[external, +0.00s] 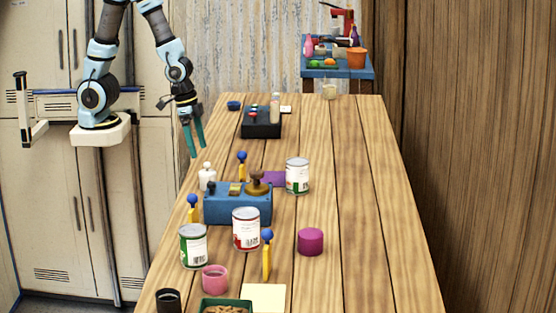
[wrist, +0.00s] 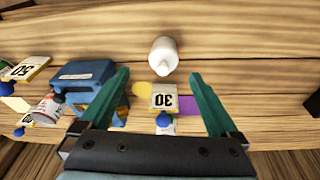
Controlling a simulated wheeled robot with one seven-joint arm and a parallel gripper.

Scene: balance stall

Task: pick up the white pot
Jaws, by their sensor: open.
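The white pot (external: 207,177) is a small white container with a narrow top. It stands upright on the wooden table near its left edge, behind the blue box. In the wrist view the white pot (wrist: 163,56) lies centred, just beyond the space between my fingertips. My gripper (external: 197,152) is open and empty, pointing down, above and slightly left of the pot in the external view. Its two green fingers also show in the wrist view (wrist: 159,75), spread apart and not touching the pot.
A blue box (external: 238,207) with knobs stands close by. Several cans, including a green one (external: 194,247), stand nearer the camera. The table's right side is clear.

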